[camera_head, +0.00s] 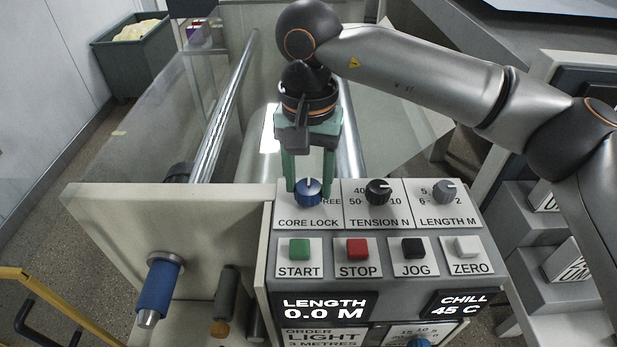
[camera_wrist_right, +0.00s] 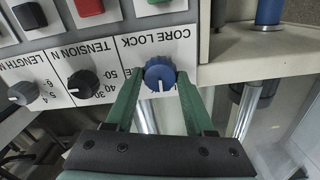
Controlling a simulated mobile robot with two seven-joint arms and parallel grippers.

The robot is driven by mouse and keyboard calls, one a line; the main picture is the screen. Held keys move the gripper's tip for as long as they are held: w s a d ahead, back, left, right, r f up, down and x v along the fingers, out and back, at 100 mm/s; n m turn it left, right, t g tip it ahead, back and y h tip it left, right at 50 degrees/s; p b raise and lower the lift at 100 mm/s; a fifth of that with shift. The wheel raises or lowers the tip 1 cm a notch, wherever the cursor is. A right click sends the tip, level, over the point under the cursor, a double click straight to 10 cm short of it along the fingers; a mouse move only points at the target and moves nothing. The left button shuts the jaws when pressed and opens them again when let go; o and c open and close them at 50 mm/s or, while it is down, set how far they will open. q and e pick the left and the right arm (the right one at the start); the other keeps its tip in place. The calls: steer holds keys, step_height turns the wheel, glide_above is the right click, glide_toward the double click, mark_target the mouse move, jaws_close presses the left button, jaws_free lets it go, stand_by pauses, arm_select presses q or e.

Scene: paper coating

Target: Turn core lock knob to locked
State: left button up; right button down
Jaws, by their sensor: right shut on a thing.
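The core lock knob (camera_head: 308,192) is a round blue knob with a white pointer line, on the upper left of the grey control panel, above the label CORE LOCK. It also shows in the right wrist view (camera_wrist_right: 160,75). In the head view its pointer line runs roughly up and down. The letters "REE" show to its right; the rest of its markings are hidden. My right gripper (camera_head: 309,183) comes down from above, and its green fingers are shut on the knob, one on each side. In the wrist view, the fingertips (camera_wrist_right: 159,82) flank the knob. My left gripper is not in view.
Beside it sit the black TENSION N knob (camera_head: 378,192) and grey LENGTH M knob (camera_head: 444,191). Below are the green START (camera_head: 299,249), red STOP (camera_head: 357,249), black JOG (camera_head: 413,247) and white ZERO (camera_head: 467,246) buttons. A blue-covered spindle (camera_head: 158,287) stands left of the panel.

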mark_target(308, 187)
steer(key=shift+r+n, duration=0.1)
steer(key=shift+n, duration=0.2)
steer(key=shift+c, duration=1.3)
jaws_free()
step_height(308, 187, up, 12)
steer(key=shift+r+p, duration=0.25)
steer(key=shift+p, duration=0.05)
